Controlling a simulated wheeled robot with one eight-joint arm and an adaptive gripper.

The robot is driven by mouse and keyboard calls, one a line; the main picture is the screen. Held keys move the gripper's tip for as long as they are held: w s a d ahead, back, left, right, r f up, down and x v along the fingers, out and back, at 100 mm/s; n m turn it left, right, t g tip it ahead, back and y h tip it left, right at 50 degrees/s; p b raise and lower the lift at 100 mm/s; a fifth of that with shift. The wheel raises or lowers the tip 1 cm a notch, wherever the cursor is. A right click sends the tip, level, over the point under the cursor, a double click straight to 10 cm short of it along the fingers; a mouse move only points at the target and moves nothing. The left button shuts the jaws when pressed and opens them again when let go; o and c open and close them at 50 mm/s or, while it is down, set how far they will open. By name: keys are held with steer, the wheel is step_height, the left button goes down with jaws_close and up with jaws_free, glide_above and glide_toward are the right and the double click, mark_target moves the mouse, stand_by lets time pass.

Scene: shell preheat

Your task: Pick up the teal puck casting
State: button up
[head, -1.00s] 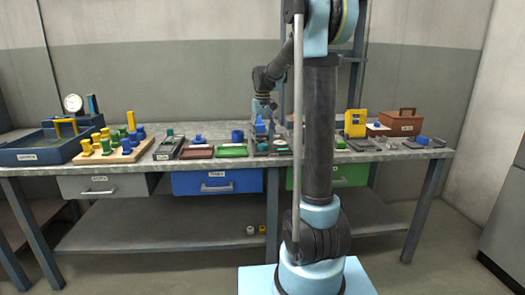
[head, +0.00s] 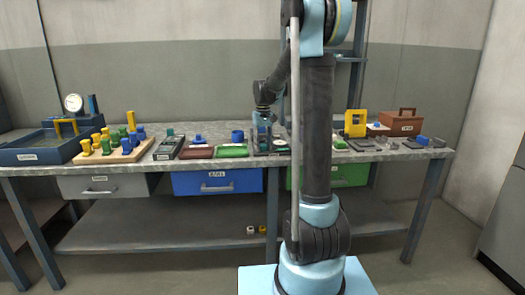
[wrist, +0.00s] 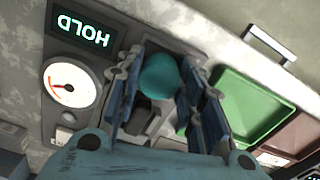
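The teal puck casting (wrist: 159,77) shows in the wrist view as a rounded teal piece over the grey fixture. My gripper (wrist: 163,75) points down over it, with one blue-padded finger on each side of the puck. The fingers look spread, and I cannot tell whether either pad touches the puck. In the head view my gripper (head: 262,138) is low over the fixture on the bench, and the puck cannot be made out there.
A HOLD display (wrist: 83,32) and a round dial (wrist: 71,82) sit left of the fingers. A green tray (wrist: 248,108) and a red-brown tray (wrist: 298,138) lie to the right. On the bench (head: 215,130), a blue cup (head: 237,136) stands behind the green tray.

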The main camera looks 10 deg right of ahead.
mark_target(263, 145)
steer(key=shift+r, duration=0.15)
step_height(263, 145, up, 10)
stand_by(0.7)
stand_by(0.7)
